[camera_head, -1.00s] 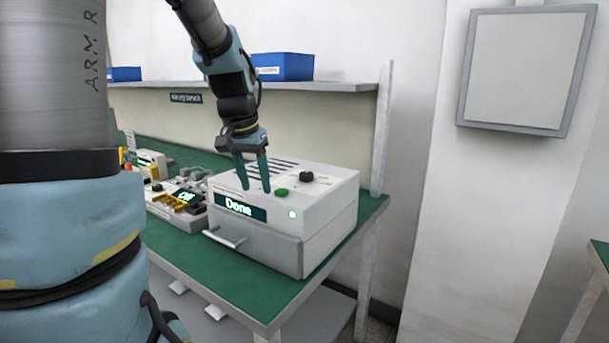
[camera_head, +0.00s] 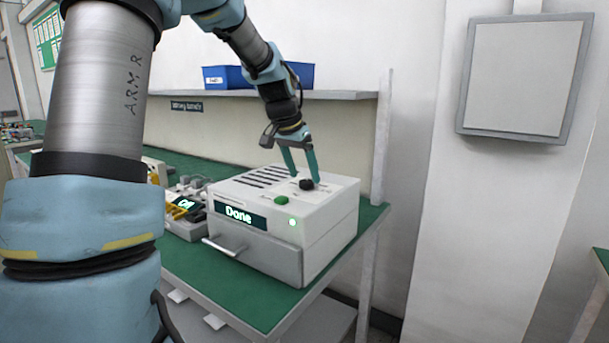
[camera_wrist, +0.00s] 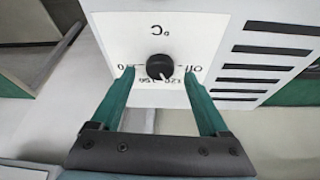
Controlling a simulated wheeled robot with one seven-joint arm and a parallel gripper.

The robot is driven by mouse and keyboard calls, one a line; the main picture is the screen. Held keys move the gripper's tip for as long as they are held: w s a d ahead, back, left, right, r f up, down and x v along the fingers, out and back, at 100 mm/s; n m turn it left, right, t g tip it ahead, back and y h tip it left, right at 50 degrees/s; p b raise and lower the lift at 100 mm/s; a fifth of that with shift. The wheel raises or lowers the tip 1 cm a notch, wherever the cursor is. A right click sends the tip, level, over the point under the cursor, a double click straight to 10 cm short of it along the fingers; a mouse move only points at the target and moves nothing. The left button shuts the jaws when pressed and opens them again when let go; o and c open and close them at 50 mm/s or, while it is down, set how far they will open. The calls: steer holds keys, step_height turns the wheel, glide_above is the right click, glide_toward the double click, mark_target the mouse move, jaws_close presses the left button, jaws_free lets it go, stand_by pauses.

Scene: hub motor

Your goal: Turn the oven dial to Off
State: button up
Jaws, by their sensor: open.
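The oven (camera_head: 277,256) is a white box on the green bench, with a lit display reading "Done" and a front drawer with a handle. Its black dial (camera_head: 306,184) is on the top face; it also shows in the wrist view (camera_wrist: 159,66). The wrist view shows a printed scale around it with "Off" at the right and numbers along the near side. The dial's pointer is toward the lower right, near the "120" mark. My gripper (camera_head: 303,182) is open, its two green fingers on either side of the dial, with visible gaps and no clear contact.
A green button (camera_head: 281,200) is on the oven top near the dial. Other devices (camera_head: 186,205) stand left of the oven. A shelf (camera_head: 290,95) with a blue bin (camera_head: 228,77) runs behind the bench, and a post rises at the right.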

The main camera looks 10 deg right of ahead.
steer(key=shift+x, duration=0.9)
steer(key=shift+c, duration=0.2)
jaws_close()
steer(key=shift+n, duration=0.3)
steer(key=n, duration=0.1)
steer(key=n+t+y+b, duration=0.1)
steer(key=n, duration=0.3)
steer(key=shift+s+d+y+b, duration=0.15)
steer(key=shift+d+y+b, duration=0.15)
steer(key=shift+n+t+y+b, duration=0.45)
steer(key=shift+n+y, duration=0.35)
steer(key=shift+n, duration=1.3)
